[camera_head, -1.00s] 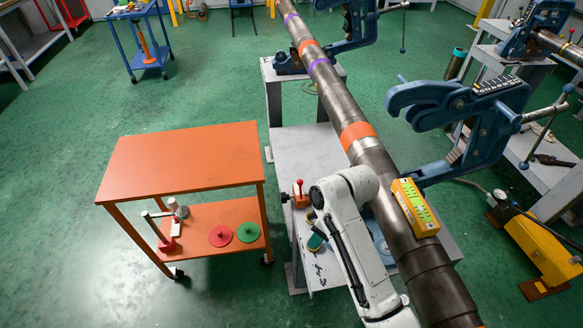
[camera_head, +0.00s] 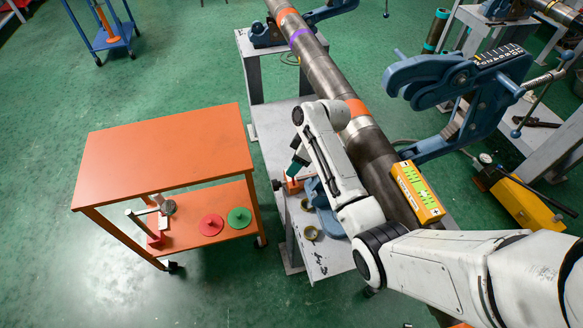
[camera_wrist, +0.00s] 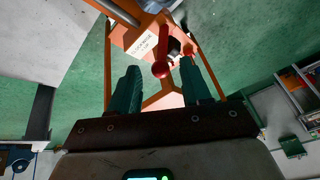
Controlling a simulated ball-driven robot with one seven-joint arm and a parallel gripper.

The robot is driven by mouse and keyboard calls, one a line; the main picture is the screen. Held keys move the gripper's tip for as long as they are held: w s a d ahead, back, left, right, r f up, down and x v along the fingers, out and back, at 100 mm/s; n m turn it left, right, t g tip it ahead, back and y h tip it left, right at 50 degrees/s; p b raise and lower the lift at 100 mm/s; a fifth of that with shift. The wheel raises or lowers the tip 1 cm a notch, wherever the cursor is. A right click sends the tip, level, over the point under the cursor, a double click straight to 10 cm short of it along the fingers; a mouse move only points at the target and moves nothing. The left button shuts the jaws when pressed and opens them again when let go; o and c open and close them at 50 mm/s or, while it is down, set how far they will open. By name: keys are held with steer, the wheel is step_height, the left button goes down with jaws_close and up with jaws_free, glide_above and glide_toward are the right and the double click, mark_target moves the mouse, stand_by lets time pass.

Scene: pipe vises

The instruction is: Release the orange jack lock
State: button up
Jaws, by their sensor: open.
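The orange jack lock (camera_head: 293,186) sits at the left edge of the grey stand under the pipe, partly hidden by my gripper in the head view. In the wrist view its orange body (camera_wrist: 152,27) carries a white label, and its red lever (camera_wrist: 162,48) with a round knob points toward my gripper. My gripper (camera_wrist: 160,68) is open and empty, its two green fingers on either side of the knob. In the head view my gripper (camera_head: 296,166) is just above the lock. I cannot tell whether the fingers touch the lever.
The steel pipe (camera_head: 370,150) with coloured bands runs beside my arm, with a yellow level (camera_head: 418,192) on it. A blue vise jaw (camera_head: 470,95) stands at right. An orange cart (camera_head: 165,150) is left of the grey stand (camera_head: 322,262). Green floor is free at far left.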

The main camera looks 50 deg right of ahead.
steer(key=shift+x, duration=1.5)
jaws_close()
